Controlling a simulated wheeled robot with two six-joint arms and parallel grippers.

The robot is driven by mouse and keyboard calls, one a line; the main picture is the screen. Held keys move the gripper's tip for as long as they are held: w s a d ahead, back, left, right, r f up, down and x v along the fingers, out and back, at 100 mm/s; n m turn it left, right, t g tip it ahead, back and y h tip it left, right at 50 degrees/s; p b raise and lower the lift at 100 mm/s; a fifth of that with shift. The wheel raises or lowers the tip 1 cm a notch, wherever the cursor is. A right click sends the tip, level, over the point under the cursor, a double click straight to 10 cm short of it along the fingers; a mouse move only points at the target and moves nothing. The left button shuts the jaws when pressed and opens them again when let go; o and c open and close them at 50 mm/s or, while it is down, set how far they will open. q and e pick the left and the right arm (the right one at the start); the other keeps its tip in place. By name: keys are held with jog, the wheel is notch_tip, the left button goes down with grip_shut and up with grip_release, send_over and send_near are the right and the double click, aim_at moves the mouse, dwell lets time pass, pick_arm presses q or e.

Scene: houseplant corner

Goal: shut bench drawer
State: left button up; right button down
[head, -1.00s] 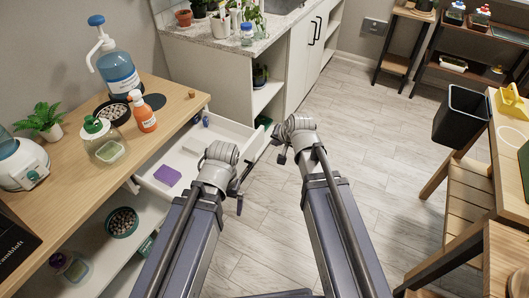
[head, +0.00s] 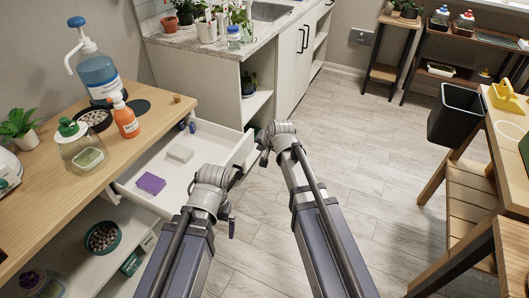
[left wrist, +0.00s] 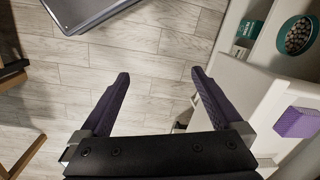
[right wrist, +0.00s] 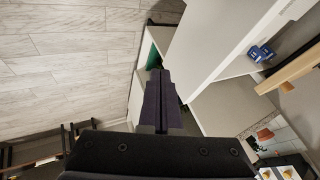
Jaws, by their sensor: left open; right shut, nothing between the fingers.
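The white bench drawer (head: 212,146) is pulled out from under the wooden bench top (head: 115,150) in the head view. Inside lie a purple sponge (head: 151,183), a pale block (head: 180,153) and small blue bottles (head: 190,124). My left gripper (left wrist: 158,82) is open and empty, beside the drawer's near front corner; the sponge (left wrist: 296,122) shows at right in the left wrist view. My right gripper (right wrist: 158,78) is shut and empty, near the far end of the drawer front (right wrist: 222,40). Its fingertips are mostly hidden in the head view, and contact with the drawer is unclear.
A pump bottle (head: 98,75), orange bottle (head: 125,118) and jar (head: 82,148) stand on the bench. A bowl of pebbles (head: 102,237) sits on the shelf below. A counter cabinet (head: 200,75) stands behind. The floor to the right is clear, up to a black bin (head: 455,115).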

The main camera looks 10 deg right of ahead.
aim_at(248, 146)
pick_arm(q)
jog(key=shift+r, duration=0.15)
pick_arm(e)
jog(key=shift+w+a+r, duration=0.1)
jog(key=shift+w+a, duration=0.45)
jog(key=shift+a, duration=0.25)
jog(key=shift+w+a+r, duration=0.1)
jog(key=shift+w+a, duration=0.45)
jog(key=shift+a, duration=0.25)
jog(key=shift+f, duration=0.1)
